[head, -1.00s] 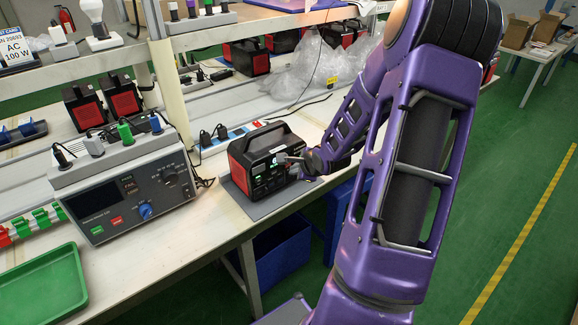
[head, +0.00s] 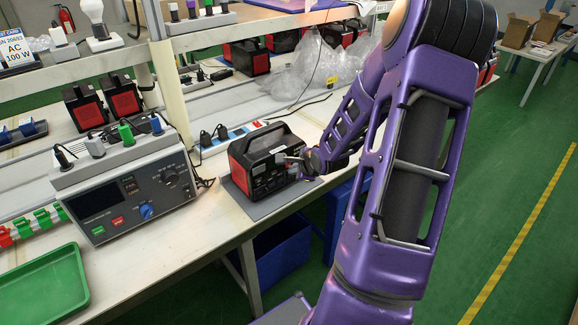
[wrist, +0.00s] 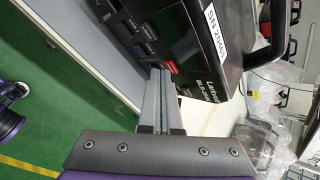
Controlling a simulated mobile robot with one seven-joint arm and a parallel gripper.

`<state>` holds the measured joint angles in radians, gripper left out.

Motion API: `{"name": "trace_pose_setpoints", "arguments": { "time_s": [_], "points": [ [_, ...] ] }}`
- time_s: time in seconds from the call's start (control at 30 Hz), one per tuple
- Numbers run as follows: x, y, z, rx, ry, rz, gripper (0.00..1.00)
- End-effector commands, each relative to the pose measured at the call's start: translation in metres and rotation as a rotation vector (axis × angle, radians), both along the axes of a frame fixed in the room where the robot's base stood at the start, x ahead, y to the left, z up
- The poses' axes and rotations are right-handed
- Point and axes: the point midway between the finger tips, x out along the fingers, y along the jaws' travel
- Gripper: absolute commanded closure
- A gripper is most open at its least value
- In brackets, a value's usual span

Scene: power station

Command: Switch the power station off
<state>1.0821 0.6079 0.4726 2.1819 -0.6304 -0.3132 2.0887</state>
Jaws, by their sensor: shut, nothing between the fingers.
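The power station (head: 264,160) is a black box with red sides and a top handle. It stands on a grey mat (head: 240,201) on the bench. No lit display or green light shows on its front now. My gripper (head: 288,159) is shut and empty, close in front of the right part of that front. In the wrist view the power station (wrist: 192,25) fills the top, with a row of dark ports and a small red button (wrist: 171,67). The shut fingertips (wrist: 159,72) are just beside the red button; I cannot tell whether they touch it.
A grey test unit (head: 130,200) with a blue knob stands left of the power station. A green tray (head: 42,287) lies at the bench's front left. A power strip (head: 225,134) and plastic bags (head: 335,65) are behind. A blue bin (head: 283,255) stands below the bench.

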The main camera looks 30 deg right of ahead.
Motion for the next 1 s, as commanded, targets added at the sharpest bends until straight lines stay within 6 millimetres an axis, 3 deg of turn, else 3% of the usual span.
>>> {"name": "trace_pose_setpoints", "arguments": {
  "time_s": [0.2,0.57,1.0],
  "points": [
    [-0.012,-0.001,0.002,0.002,0.001,-0.002,1.00],
    [-0.015,-0.001,0.001,0.001,0.001,-0.002,1.00],
    [-0.057,-0.004,0.003,0.003,0.002,-0.003,1.00]
  ]
}}
